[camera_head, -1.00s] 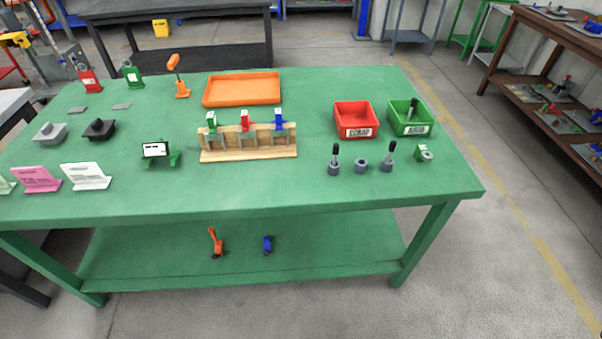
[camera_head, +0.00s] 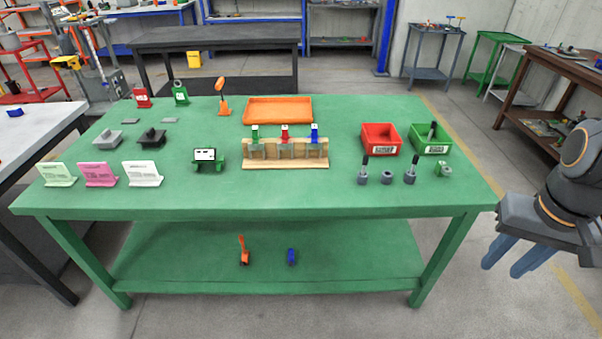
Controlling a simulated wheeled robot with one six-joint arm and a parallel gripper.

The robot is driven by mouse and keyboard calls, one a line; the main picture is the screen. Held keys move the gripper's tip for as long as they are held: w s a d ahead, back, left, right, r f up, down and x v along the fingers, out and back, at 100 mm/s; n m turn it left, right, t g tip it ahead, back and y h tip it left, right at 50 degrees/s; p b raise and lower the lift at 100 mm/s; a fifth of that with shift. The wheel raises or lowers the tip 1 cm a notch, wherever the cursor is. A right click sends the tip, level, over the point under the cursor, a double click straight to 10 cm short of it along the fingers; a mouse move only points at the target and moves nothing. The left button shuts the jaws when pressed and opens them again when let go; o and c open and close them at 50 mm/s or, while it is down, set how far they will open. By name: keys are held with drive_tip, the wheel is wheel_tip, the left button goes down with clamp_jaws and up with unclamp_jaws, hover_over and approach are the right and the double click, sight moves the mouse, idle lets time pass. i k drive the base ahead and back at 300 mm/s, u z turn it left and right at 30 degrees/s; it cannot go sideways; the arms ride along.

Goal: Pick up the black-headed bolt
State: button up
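Two upright pieces with black tops stand in grey round bases near the table's front right: a left one (camera_head: 363,171) and a right one (camera_head: 411,170). Another dark upright piece (camera_head: 432,130) stands in the green bin (camera_head: 432,147). Which of these is the black-headed bolt is too small to tell. My gripper (camera_head: 503,270) hangs off the table's right edge, fingers pointing down and left. Its two blue-grey fingers are apart with nothing between them. It is well away from the black-topped pieces.
A red bin (camera_head: 381,145) stands behind. A wooden rack (camera_head: 285,163) holds coloured parts on the green table (camera_head: 300,200). The front strip is clear.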

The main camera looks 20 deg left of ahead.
sight(366, 157)
drive_tip(key=u, duration=0.85)
drive_tip(key=i, duration=1)
